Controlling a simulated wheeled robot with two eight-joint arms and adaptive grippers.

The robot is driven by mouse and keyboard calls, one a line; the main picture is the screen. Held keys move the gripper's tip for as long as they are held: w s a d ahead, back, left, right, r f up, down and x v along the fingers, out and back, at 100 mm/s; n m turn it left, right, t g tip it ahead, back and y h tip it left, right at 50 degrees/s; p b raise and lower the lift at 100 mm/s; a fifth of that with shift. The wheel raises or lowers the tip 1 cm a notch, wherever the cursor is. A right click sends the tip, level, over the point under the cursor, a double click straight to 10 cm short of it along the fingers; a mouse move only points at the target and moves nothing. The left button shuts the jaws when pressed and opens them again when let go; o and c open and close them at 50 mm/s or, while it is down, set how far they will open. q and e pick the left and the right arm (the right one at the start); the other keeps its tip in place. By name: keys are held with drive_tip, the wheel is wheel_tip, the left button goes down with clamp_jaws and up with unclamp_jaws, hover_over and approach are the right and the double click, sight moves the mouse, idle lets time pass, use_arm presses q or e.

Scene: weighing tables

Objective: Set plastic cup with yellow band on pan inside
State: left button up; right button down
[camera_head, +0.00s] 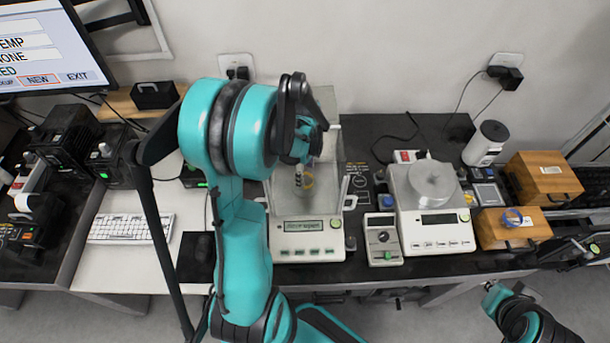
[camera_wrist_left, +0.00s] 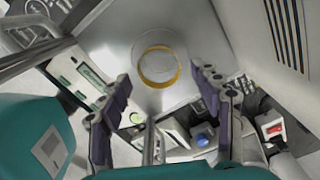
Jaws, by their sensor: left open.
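The plastic cup with the yellow band (camera_wrist_left: 160,76) stands inside the glass-walled balance (camera_head: 307,240). The wrist view shows it from above as a clear round shape with a yellow arc. In the head view only a bit of its yellow (camera_head: 307,182) shows by the gripper fingers. It rests on a pale grey surface; I cannot tell the pan's edge from the chamber floor. My left gripper (camera_head: 299,178) is inside the balance. Its two fingers, also in the left wrist view (camera_wrist_left: 163,92), are apart and empty, with the cup visible beyond them.
Glass walls and open side doors enclose my left gripper closely. To the right stand a small meter (camera_head: 383,240), a second balance (camera_head: 434,225) with a round lidded pan, a white canister (camera_head: 485,145) and wooden boxes (camera_head: 543,178). A keyboard (camera_head: 130,229) lies at left.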

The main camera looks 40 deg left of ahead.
use_arm(q)
wheel_tip(320, 180, up, 9)
drive_tip(key=p, duration=0.1)
drive_tip(key=shift+p, duration=0.4)
drive_tip(key=shift+f, duration=0.1)
